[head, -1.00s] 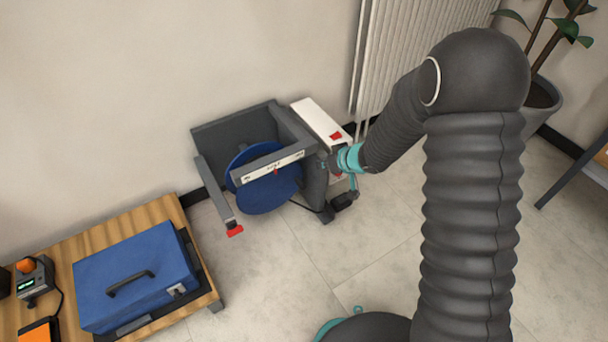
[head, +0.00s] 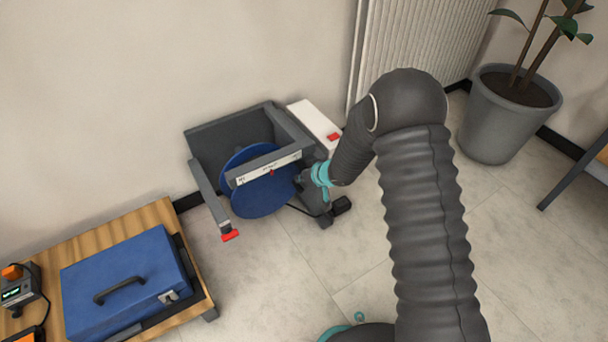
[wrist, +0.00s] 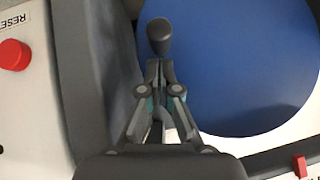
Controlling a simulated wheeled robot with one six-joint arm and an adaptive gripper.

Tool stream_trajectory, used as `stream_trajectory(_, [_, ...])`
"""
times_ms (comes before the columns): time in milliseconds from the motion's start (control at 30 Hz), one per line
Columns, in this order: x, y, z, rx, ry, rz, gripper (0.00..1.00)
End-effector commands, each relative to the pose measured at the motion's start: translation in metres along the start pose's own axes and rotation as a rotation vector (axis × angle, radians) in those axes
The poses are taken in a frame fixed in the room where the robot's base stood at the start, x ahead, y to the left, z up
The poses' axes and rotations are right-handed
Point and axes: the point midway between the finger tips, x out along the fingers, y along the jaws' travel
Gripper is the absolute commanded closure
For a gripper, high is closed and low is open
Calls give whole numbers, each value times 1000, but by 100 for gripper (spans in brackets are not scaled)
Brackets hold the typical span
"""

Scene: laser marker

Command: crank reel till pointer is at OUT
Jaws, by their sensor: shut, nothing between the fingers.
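The reel is a blue disc (head: 250,202) in a grey frame against the wall; it fills the right of the wrist view (wrist: 235,60). A white label strip (head: 252,175) crosses its front, with a small red pointer (head: 271,172) somewhat right of the strip's middle. The pointer also shows in the wrist view (wrist: 300,166); its lettering is too small to read. My gripper (wrist: 158,72) is shut and empty at the reel's right side. A dark rounded knob (wrist: 159,36), seemingly the crank handle, is just beyond the fingertips; I cannot tell if they touch. In the head view my arm hides the crank.
A white panel (head: 312,122) with a red button (wrist: 14,54) marked RESET is beside the reel frame. A red-tipped grey bar (head: 230,235) projects forward at left. A wooden table (head: 150,212) holds a blue case (head: 125,280). Open floor lies in front.

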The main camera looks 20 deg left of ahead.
Motion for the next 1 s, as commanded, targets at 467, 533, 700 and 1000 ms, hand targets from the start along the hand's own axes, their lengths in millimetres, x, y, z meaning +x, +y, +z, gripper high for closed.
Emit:
stream_trajectory(467, [4,0,4,0,0,1,100])
stream_trajectory(533, [4,0,4,0,0,1,100])
stream_trajectory(700, [7,2,7,1,-1,1,100])
stream_trajectory(1000, [21,10,21,1,-2,-1,100])
